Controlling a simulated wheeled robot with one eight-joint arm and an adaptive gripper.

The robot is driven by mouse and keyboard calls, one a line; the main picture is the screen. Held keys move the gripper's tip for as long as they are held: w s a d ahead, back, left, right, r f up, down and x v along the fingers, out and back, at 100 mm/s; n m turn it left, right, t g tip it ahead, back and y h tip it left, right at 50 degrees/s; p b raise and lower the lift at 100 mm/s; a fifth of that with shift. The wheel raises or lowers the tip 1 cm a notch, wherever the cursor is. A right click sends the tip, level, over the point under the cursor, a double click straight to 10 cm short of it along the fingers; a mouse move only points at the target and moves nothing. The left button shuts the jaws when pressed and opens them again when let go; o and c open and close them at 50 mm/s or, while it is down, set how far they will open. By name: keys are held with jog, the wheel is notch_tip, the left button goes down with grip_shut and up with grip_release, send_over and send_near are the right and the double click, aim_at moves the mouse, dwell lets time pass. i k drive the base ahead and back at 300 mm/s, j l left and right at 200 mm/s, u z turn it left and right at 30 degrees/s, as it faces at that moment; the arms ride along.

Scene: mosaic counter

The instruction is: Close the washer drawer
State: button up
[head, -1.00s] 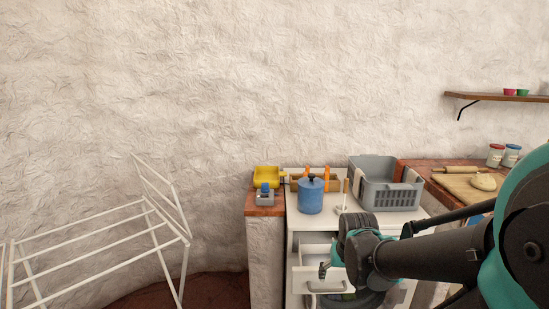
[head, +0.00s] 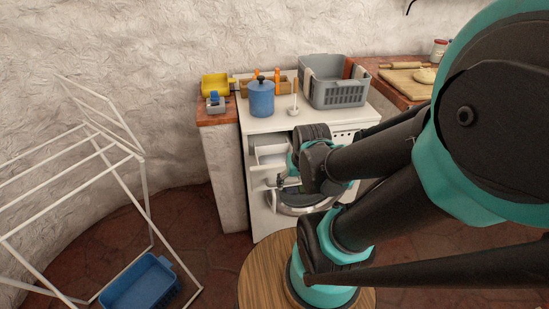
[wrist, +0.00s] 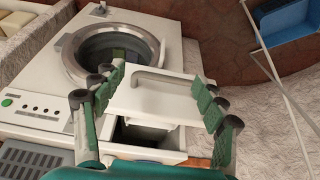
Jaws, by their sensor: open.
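The white washer (head: 285,122) stands against the wall, and its round door (wrist: 107,45) shows in the wrist view. The washer drawer (head: 271,154) is pulled out at the washer's upper left. In the wrist view, the drawer front (wrist: 150,103) with its bar handle lies between my fingers, and a dark gap shows behind it. My gripper (wrist: 155,84) is open, its green-padded fingers spread to either side of the drawer front. I cannot tell whether a finger touches it. In the head view my gripper (head: 289,184) is in front of the washer, and my arm hides part of it.
A blue pot (head: 261,98) and a grey basket (head: 338,92) stand on the washer top. A brick-topped ledge (head: 218,118) adjoins it on the left. A white drying rack (head: 95,140) and a blue basin (head: 139,285) are at the left, with open floor between rack and washer.

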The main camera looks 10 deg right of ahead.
aim_at(270, 159)
jog(key=l, duration=0.95)
jog(key=l+u, duration=0.15)
jog(key=l, duration=0.85)
